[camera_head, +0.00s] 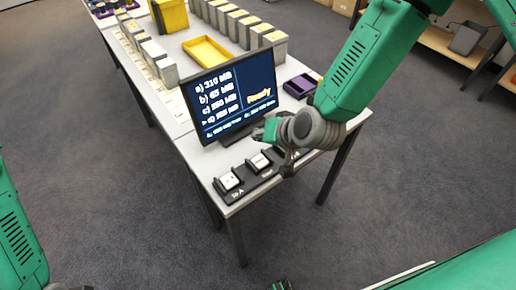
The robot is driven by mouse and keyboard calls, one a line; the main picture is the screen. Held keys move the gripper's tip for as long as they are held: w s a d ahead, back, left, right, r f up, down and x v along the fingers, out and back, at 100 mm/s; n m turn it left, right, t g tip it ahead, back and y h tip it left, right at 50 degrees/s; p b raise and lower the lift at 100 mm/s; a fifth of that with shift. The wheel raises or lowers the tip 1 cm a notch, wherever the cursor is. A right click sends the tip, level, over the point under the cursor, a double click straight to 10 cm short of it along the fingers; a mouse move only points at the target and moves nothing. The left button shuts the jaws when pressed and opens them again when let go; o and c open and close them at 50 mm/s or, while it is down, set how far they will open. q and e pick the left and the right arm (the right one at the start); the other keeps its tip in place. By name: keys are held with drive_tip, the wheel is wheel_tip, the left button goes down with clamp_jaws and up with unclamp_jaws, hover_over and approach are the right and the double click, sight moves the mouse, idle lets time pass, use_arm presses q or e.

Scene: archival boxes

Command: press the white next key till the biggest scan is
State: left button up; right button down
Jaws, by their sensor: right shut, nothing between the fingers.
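A dark monitor (234,98) stands on the white table and shows a list of several sizes in MB beside the yellow word "Ready". The top line seems to read 310 MB and the third 350 MB; the smaller text is blurred. A black key strip (246,182) lies in front of it with two white keys in sight, a left key (229,181) and a middle key (259,161). Their labels are too small to read surely. My right gripper (288,169) is shut and empty over the strip's right end, hiding what is there.
A yellow tray (208,52) and rows of grey boxes (275,45) stand behind the monitor. A purple-and-black holder (299,86) is right of it. Shelving (450,42) stands at the far right. The floor around the table is clear.

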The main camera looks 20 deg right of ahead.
sight(260, 161)
use_arm(q)
drive_tip(key=shift+d+r, duration=0.25)
drive_tip(key=shift+d, duration=0.2)
use_arm(e)
drive_tip(key=shift+w+d+r, duration=0.3)
drive_tip(key=shift+d+r, duration=0.05)
drive_tip(key=shift+a, duration=0.1)
wheel_tip(260, 161, down, 8)
drive_tip(key=b, duration=0.6)
drive_tip(key=shift+r, duration=0.15)
drive_tip(key=shift+f+b, duration=0.55)
use_arm(q)
wheel_tip(260, 161, down, 7)
drive_tip(key=shift+a, duration=0.25)
use_arm(e)
drive_tip(key=shift+a, duration=0.15)
